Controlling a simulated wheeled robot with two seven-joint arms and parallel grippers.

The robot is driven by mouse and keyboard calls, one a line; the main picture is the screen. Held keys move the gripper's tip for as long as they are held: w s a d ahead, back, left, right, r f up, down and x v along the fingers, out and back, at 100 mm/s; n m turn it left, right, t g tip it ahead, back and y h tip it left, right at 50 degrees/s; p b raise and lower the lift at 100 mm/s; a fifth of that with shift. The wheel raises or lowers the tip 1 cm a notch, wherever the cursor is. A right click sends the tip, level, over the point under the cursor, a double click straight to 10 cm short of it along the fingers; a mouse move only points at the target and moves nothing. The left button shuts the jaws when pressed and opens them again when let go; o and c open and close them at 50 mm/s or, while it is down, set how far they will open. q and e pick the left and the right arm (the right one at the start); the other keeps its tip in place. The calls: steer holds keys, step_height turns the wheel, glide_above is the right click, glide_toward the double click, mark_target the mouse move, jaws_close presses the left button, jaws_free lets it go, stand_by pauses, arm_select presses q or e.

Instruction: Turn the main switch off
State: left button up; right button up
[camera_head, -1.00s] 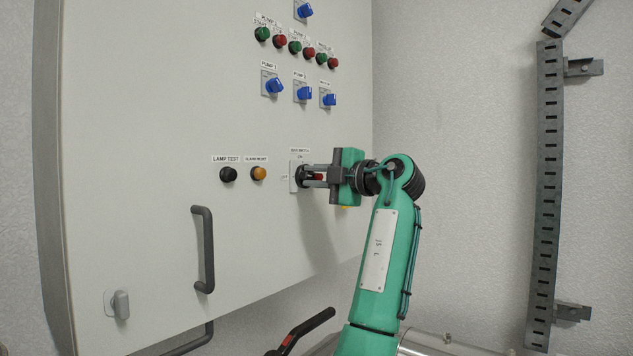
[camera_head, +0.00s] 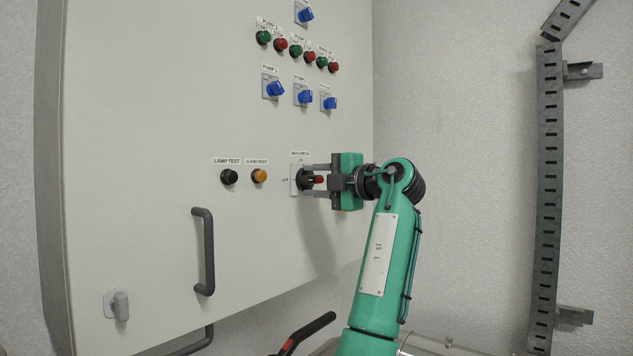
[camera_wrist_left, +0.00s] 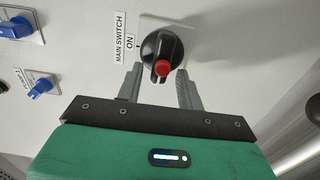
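The main switch (camera_head: 304,180) is a black rotary knob with a red part on a pale plate, low on the right side of the cabinet door. In the left wrist view the main switch (camera_wrist_left: 158,47) sits beside a label reading MAIN SWITCH ON. I cannot tell for sure which way its handle points. My left gripper (camera_head: 316,180) is open, with one finger on either side of the knob and gaps between. Its two fingers (camera_wrist_left: 158,86) also show apart in the left wrist view. My right gripper is not in view.
The cabinet door (camera_head: 140,120) has a black lamp test button (camera_head: 229,177), an orange alarm button (camera_head: 259,176), several blue selectors and green and red buttons above. A grey handle (camera_head: 206,250) sticks out at lower left. A slotted metal rail (camera_head: 548,190) runs up the right wall.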

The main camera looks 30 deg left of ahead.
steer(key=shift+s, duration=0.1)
arm_select(q)
steer(key=shift+d, duration=0.45)
steer(key=s+d+b, duration=0.1)
steer(key=d+b, duration=0.2)
steer(key=d, duration=1)
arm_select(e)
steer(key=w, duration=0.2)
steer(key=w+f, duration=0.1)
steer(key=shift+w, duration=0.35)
arm_select(q)
steer(key=shift+a, duration=0.1)
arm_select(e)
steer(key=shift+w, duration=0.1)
